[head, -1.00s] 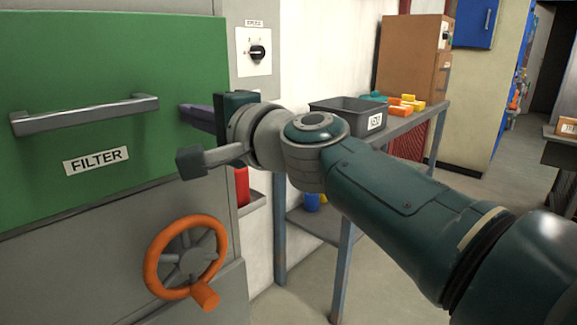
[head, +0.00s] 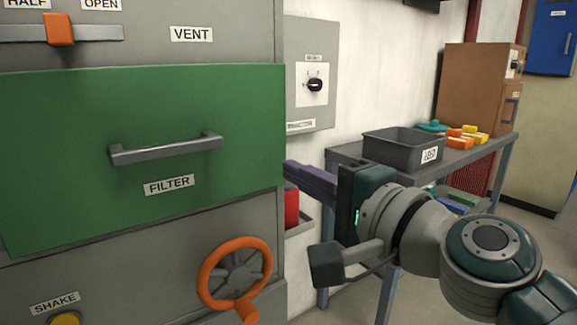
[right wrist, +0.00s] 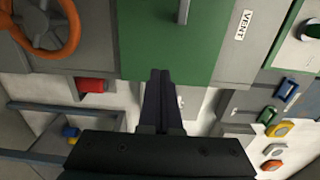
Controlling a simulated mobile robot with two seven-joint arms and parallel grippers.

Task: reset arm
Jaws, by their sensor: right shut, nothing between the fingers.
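My right gripper (head: 292,172) has purple fingers closed together with nothing between them. In the right wrist view the closed fingers (right wrist: 161,76) point up the picture toward the lower edge of the green panel (right wrist: 150,50). My right arm comes in from the lower right of the head view. My left gripper is not in view.
An orange handwheel (head: 234,275) is below the drawer. An orange slider (head: 60,29) is above it, by the VENT label. A control box with a dial (head: 314,85) is on the wall. A grey bin (head: 400,155) and colored blocks (head: 460,137) are on a shelf table at right.

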